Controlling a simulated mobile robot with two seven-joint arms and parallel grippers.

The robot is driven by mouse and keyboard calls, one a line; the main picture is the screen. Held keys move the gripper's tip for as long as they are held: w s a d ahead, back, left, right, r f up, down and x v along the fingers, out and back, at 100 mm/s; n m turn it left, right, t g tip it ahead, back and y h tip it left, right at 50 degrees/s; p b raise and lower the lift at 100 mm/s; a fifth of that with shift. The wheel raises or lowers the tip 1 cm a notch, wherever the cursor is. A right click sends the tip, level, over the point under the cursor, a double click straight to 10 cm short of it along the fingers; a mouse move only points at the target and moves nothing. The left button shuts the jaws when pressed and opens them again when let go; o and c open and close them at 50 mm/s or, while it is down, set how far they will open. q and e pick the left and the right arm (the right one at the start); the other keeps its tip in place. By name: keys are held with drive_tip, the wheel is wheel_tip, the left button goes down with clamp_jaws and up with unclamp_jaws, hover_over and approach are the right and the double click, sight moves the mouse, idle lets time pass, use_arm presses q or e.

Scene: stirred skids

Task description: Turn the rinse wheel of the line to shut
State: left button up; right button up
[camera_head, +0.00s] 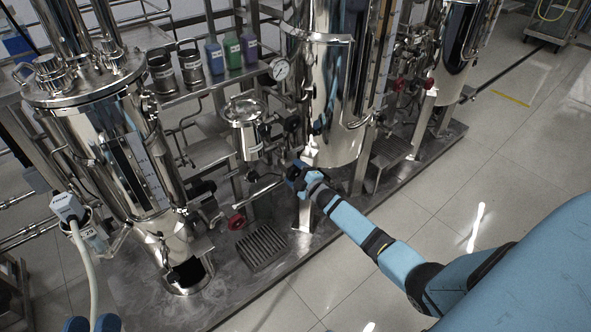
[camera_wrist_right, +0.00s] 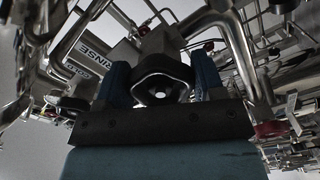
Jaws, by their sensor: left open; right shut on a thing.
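In the right wrist view, a dark, rounded handwheel (camera_wrist_right: 160,70) with a round hub sits between the two blue fingers of my right gripper (camera_wrist_right: 162,88). The gripper is shut on it. A pale plate reading RINSE (camera_wrist_right: 90,50) is on the pipework just left of the wheel. In the head view my right gripper (camera_head: 298,172) reaches into the skid beside the middle tall vessel; it and my arm hide the wheel there.
A red handwheel (camera_head: 236,222) is low to the left of my right gripper. A steel vessel (camera_head: 110,150) stands at left and a small pot (camera_head: 246,125) behind. Coloured bottles (camera_head: 232,53) stand on a shelf. The tiled floor (camera_head: 430,190) at right is clear.

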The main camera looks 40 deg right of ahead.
drive_tip(key=m+p, duration=0.1)
drive_tip(key=m, duration=0.4)
drive_tip(key=shift+a+r+p, duration=0.1)
drive_tip(key=shift+p, duration=0.25)
drive_tip(key=shift+m, duration=1.5)
use_arm(q)
drive_tip(key=shift+a+r+y+p, duration=0.3)
drive_tip(key=shift+a+r, duration=0.05)
drive_tip(key=shift+r, duration=0.2)
use_arm(e)
drive_tip(key=shift+m, duration=0.3)
drive_tip(key=o, duration=0.8)
use_arm(q)
drive_tip(key=shift+r, duration=0.1)
use_arm(e)
drive_tip(key=shift+o, duration=0.6)
